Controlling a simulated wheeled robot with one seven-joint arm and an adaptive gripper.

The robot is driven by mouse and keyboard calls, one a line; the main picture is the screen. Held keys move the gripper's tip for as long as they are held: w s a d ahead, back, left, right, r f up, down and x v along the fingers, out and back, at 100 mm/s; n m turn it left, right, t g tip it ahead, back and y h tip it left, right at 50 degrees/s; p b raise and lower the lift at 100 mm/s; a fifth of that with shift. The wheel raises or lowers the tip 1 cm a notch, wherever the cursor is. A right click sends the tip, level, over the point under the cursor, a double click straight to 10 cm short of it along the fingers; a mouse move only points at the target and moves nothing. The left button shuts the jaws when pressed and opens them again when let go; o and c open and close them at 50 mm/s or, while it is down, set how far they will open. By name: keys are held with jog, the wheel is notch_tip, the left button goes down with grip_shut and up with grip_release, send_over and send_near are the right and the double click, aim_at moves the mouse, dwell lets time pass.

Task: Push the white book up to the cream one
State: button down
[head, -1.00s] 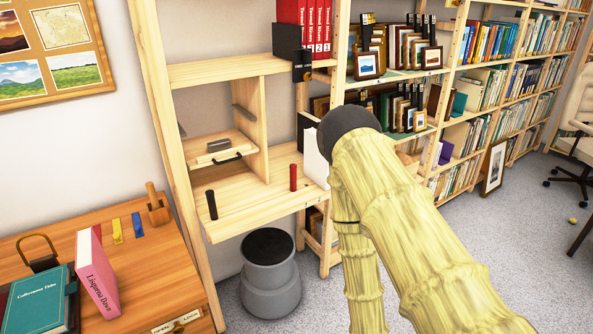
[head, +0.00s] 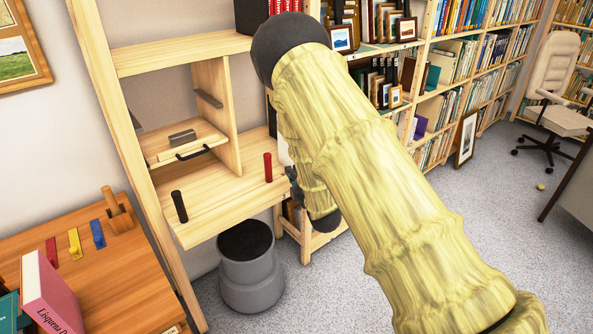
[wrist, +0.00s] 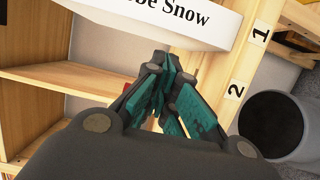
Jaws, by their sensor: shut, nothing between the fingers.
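The white book (wrist: 165,18) fills the top of the wrist view, with the lettering "be Snow" on the side facing me. In the head view only a pale sliver of it (head: 284,150) shows behind my arm, by the right end of the wooden shelf board. My gripper (wrist: 160,64) is shut and empty, its teal-padded fingers together just below the book's lettered side; I cannot tell whether they touch it. In the head view my gripper (head: 293,180) is mostly hidden by my arm. I cannot make out the cream book in either view.
A red cylinder (head: 268,167) and a black cylinder (head: 179,206) stand on the shelf board (head: 215,203). A grey bin (head: 251,270) stands on the floor below. Framed pictures stand on shelves behind.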

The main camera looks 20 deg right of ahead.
jog(key=w, duration=0.2)
jog(key=w+a, duration=0.1)
jog(key=w, duration=0.2)
jog(key=w+p, duration=0.1)
jog(key=w, duration=0.2)
jog(key=shift+w+a, duration=0.1)
jog(key=shift+a, duration=0.05)
jog(key=d, duration=0.1)
jog(key=w+d+b, duration=0.1)
jog(key=d, duration=0.1)
jog(key=d+b, duration=0.1)
jog(key=d, duration=0.1)
jog(key=shift+w+f, duration=0.2)
jog(key=shift+w, duration=0.05)
jog(key=shift+d+r, duration=0.15)
jog(key=shift+d, duration=0.1)
